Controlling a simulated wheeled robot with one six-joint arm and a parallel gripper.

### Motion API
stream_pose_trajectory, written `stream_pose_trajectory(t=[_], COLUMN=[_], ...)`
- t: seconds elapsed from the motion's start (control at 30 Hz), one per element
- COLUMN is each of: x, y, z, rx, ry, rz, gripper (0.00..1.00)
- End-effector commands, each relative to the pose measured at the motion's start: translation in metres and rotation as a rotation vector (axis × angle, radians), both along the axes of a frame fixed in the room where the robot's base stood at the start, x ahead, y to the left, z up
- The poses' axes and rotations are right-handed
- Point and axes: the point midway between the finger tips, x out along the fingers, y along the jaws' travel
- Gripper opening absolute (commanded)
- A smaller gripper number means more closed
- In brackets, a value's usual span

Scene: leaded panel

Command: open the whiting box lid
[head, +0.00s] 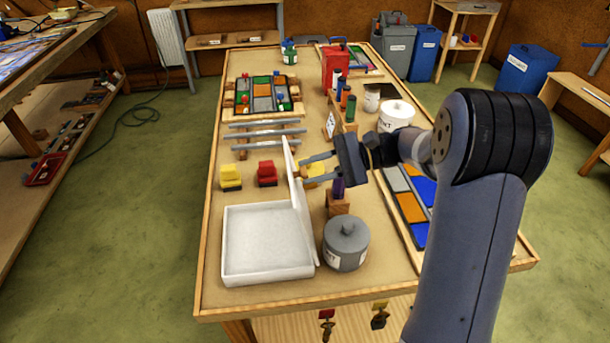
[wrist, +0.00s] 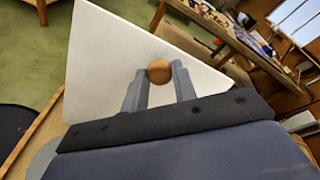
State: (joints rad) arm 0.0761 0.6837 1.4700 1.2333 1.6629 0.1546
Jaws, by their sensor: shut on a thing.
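The whiting box (head: 268,272) is a white, square, shallow box at the near left of the bench, and its inside shows empty. Its white lid (head: 298,205) stands about upright along the box's right side, seen nearly edge-on. In the wrist view the lid (wrist: 115,65) fills the upper middle as a white panel. My gripper (head: 303,168) is at the lid's right face near its upper edge. Its fingers are shut on a round wooden knob (wrist: 159,72) on the lid.
A grey lidded pot (head: 346,243) stands close to the right of the box. Yellow (head: 231,176) and red (head: 267,173) blocks sit behind the box. Coloured glass panes (head: 410,207) lie at the bench's right edge. A white tub (head: 396,115) stands beyond my gripper.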

Motion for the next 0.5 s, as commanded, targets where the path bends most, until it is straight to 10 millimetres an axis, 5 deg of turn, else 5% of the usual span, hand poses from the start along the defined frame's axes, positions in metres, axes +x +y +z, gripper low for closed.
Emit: stream_pose_trajectory(t=[0.5], x=[0.0024], y=[-0.0106], z=[-0.0013], rx=[0.073], ry=[0.016], rz=[-0.001], gripper=[0.0])
